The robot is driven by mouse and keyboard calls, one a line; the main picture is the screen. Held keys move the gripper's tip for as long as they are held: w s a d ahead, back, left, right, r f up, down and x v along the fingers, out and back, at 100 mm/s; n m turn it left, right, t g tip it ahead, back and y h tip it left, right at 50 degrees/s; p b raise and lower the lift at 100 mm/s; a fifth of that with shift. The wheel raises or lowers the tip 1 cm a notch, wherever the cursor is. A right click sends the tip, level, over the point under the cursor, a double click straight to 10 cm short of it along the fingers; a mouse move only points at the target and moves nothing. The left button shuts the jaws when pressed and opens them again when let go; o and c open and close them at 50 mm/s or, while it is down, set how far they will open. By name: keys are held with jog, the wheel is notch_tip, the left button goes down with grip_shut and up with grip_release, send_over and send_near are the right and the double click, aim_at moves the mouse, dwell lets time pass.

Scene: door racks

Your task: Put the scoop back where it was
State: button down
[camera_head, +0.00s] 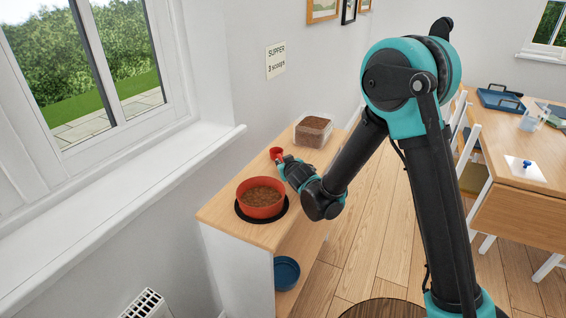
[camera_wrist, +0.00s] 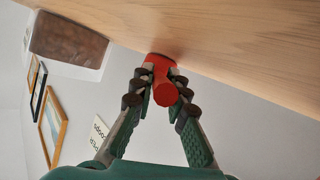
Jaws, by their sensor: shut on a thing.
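The red scoop (camera_head: 276,153) is at my gripper's tip, above the wooden cabinet top, between the red bowl and the clear tub. In the wrist view the red scoop (camera_wrist: 162,82) sits between the two fingertips. My gripper (camera_wrist: 160,90) is shut on it. In the head view my gripper (camera_head: 284,160) reaches in from the right. The scoop is close to the wooden top; I cannot tell whether it touches it. Its inside is hidden.
A red bowl (camera_head: 261,193) of brown kibble stands on a black mat (camera_head: 240,211). A clear tub (camera_head: 313,131) of kibble stands at the back of the cabinet top (camera_head: 222,210). A blue bowl (camera_head: 286,270) is on the lower shelf. A sign (camera_head: 276,60) reads "SUPPER 3 scoops".

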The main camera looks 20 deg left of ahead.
jog(key=shift+s+d+f, duration=0.1)
jog(key=shift+d+f, duration=0.05)
jog(key=shift+f, duration=0.35)
jog(key=c, duration=1.5)
grip_release()
jog(key=shift+r, duration=0.15)
